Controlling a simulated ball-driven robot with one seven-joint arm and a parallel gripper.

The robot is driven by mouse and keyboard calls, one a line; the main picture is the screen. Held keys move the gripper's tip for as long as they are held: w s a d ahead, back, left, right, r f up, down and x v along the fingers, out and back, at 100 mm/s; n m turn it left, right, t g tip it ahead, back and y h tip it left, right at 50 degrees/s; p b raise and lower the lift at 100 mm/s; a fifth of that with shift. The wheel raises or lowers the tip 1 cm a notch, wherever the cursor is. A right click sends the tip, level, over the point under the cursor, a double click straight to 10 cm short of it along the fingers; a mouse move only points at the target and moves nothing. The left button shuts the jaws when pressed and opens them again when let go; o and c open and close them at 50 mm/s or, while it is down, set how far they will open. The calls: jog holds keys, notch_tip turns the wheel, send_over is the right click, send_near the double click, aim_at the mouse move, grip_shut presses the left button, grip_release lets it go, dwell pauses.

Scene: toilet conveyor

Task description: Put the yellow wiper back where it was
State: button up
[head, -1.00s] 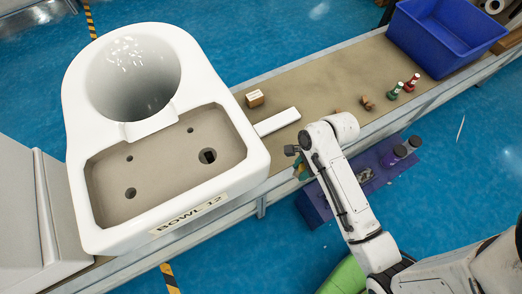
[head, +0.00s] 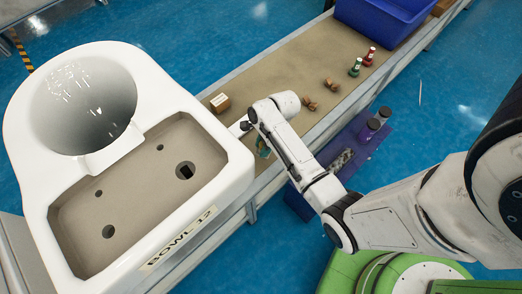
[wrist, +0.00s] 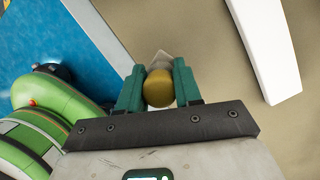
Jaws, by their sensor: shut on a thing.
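My gripper (wrist: 159,88) has teal fingers shut on the yellow wiper (wrist: 158,90). In the wrist view its rounded yellow end shows between the fingers, and a pale pointed tip sticks out beyond. In the head view my gripper (head: 262,147) hangs by the near edge of the conveyor, right of the white toilet bowl. The wiper is mostly hidden there by my wrist. Beneath the gripper in the wrist view, the tan conveyor top (wrist: 190,22) and its metal edge (wrist: 98,25) run past. Whether the wiper touches the belt, I cannot tell.
The toilet bowl (head: 165,90) fills the left. A small box (head: 220,102), brown pieces (head: 310,103), a green bottle (head: 355,68), a red bottle (head: 370,56) and a blue bin (head: 385,12) stand farther along. A purple shelf (head: 365,152) sits below.

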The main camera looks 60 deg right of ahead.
jog(key=shift+w+d+f, duration=0.25)
jog(key=shift+w+f, duration=0.1)
jog(key=shift+f, duration=0.2)
jog(key=shift+w+d+f+b, duration=0.15)
jog(key=shift+f+b, duration=0.4)
jog(key=shift+f, duration=1.15)
jog(key=shift+f, duration=0.1)
jog(key=o, duration=1)
jog(key=p+v, duration=0.2)
jog(key=v, duration=1)
jog(key=shift+p, duration=0.35)
